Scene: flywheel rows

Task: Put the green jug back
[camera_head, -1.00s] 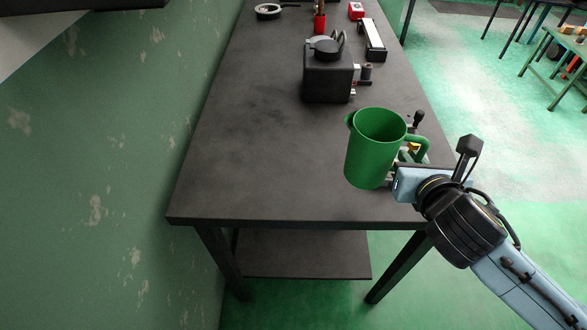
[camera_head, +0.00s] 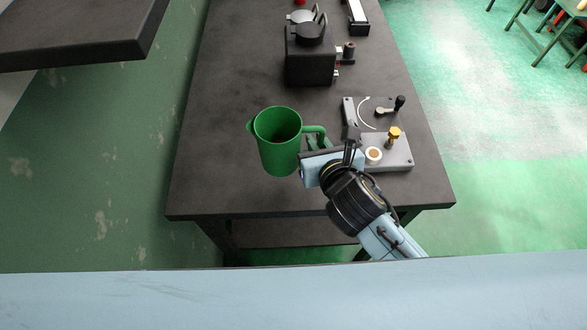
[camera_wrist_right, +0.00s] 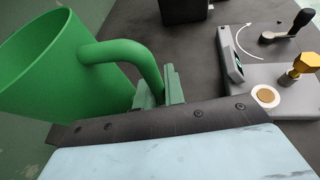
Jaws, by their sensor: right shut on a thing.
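The green jug (camera_head: 277,145) is upright over the near part of the dark table in the head view. It also fills the left of the right wrist view (camera_wrist_right: 45,70). My right gripper (camera_head: 310,146) is shut on the jug's handle, at the jug's right side; its green fingers (camera_wrist_right: 158,92) are at the lower end of the handle in the wrist view. I cannot tell whether the jug's base touches the table. My left gripper is not in view.
A grey plate with a lever and a yellow knob (camera_head: 395,150) lies right of the jug. A black box-shaped device (camera_head: 310,62) stands behind. The dark table (camera_head: 220,120) is clear to the left. A dark shelf (camera_head: 80,30) juts out at upper left.

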